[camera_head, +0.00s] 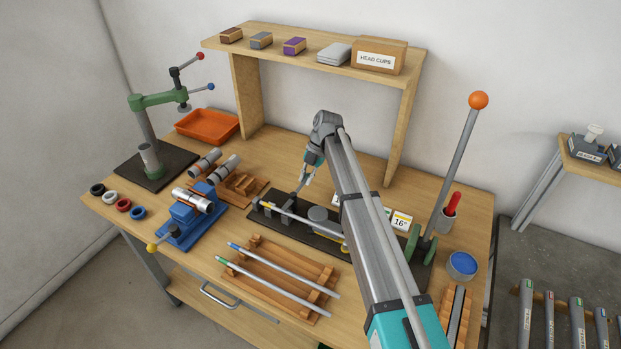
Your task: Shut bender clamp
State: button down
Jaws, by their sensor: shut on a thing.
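The bender is a long black base (325,245) on the bench, with a grey round die (318,214) and a tall lever (457,160) topped by an orange ball. A thin grey tube (290,213) lies along the base. The clamp handle (298,191) is a short grey bar rising at a slant from the back of the base, left of the die. My gripper (304,180) points down at the handle's upper end and is shut on it. The fingertips are small in the view, and my arm hides part of the bender's right side.
A wooden rack with tubes (253,248) lies in front of the bender. An angle card (401,221), a blue-topped pot (461,265) and the shelf (398,100) are around my arm.

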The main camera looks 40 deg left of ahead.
jog(key=shift+w+a+n, duration=0.1)
jog(key=shift+a+n, duration=0.1)
jog(key=shift+n, duration=0.1)
jog(key=c, duration=0.7)
grip_release()
jog(key=shift+f, duration=0.1)
jog(key=shift+r, duration=0.2)
notch_tip(320, 180, up, 9)
jog(key=p, duration=0.9)
jog(key=shift+r+p, duration=0.4)
jog(key=shift+p, duration=0.1)
jog(key=shift+s, duration=0.2)
